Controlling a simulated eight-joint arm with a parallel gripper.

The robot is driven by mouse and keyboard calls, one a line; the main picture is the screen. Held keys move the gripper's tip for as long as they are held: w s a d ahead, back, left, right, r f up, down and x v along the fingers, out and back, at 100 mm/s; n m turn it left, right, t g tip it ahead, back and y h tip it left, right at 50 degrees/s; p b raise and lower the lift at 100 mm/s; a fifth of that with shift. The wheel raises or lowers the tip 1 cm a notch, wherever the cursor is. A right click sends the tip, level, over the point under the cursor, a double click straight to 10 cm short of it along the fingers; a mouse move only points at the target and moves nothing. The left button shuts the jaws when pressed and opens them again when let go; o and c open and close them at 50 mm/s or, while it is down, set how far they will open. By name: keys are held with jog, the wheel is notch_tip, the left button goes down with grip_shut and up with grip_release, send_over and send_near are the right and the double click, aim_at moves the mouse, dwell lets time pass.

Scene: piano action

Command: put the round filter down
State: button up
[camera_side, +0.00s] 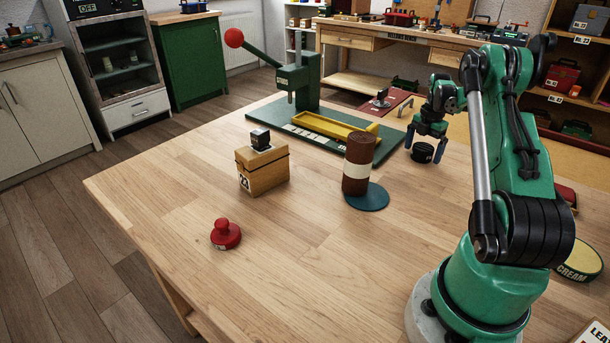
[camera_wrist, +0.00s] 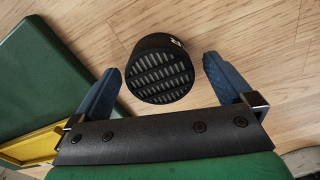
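The round filter (camera_side: 422,152) is a short black cylinder on the wooden table, at the right near the green press base. In the wrist view the filter (camera_wrist: 160,75) shows its slatted round face. My gripper (camera_side: 427,137) is just above and around it, pointing down. In the wrist view my gripper's blue fingers (camera_wrist: 161,66) stand on either side of the filter, with a narrow gap on each side. The gripper looks open and does not seem to grip the filter. The filter appears to rest on the table; its underside is hidden.
A green press (camera_side: 300,85) with a yellow tray (camera_side: 330,126) stands left of the filter. A brown cylinder (camera_side: 357,150) is by a blue disc (camera_side: 368,197). A wooden box (camera_side: 262,170) and a red knob (camera_side: 226,234) are further left. The table front is clear.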

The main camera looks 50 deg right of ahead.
aim_at(424, 147)
notch_tip(424, 147, up, 12)
jog(key=w+a+r+m+t+h, duration=0.1)
jog(key=w+a+r+m, duration=0.25)
jog(key=w+a, duration=0.45)
jog(key=w+a+r+m+t, duration=0.15)
jog(key=a+m+t, duration=0.35)
jog(key=a, duration=1.6)
jog(key=s+a+f+m, duration=0.2)
jog(key=a+m, duration=0.1)
jog(key=a, duration=0.2)
jog(key=s+a+f+m+t+y, duration=0.1)
jog(key=a+f+m, duration=0.1)
jog(key=a, duration=0.3)
jog(key=shift+s+a+m, duration=0.3)
jog(key=shift+s+m, duration=0.1)
jog(key=shift+m, duration=0.35)
